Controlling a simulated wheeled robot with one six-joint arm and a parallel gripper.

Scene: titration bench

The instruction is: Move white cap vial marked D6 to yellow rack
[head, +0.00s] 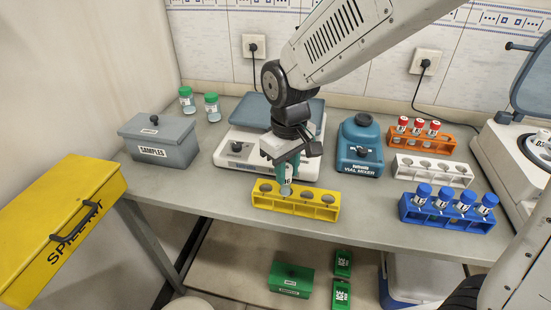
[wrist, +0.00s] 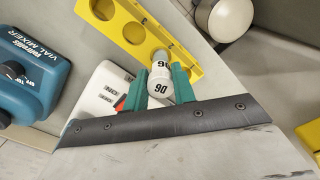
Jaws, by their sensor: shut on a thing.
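My gripper (head: 287,172) points down over the yellow rack (head: 296,208) on the bench. In the wrist view its green fingers (wrist: 160,86) are shut on a white-capped vial (wrist: 161,90). The vial's mark reads upside down and fits D6. In the head view the lower part of the vial (head: 286,190) shows below the fingers, roughly upright, at the second hole from the left. The wrist view also shows the vial's far end overlapping a hole of the yellow rack (wrist: 185,58). I cannot tell whether its bottom is inside the hole. The other rack holes look empty.
A balance (head: 228,158) stands behind the yellow rack. The blue vial mixer (head: 360,150) is to its right. Farther right are an orange rack (head: 449,141) with red-capped vials, an empty white rack (head: 432,171) and a blue rack (head: 445,218) with blue-capped vials. A grey samples box (head: 160,140) is left.

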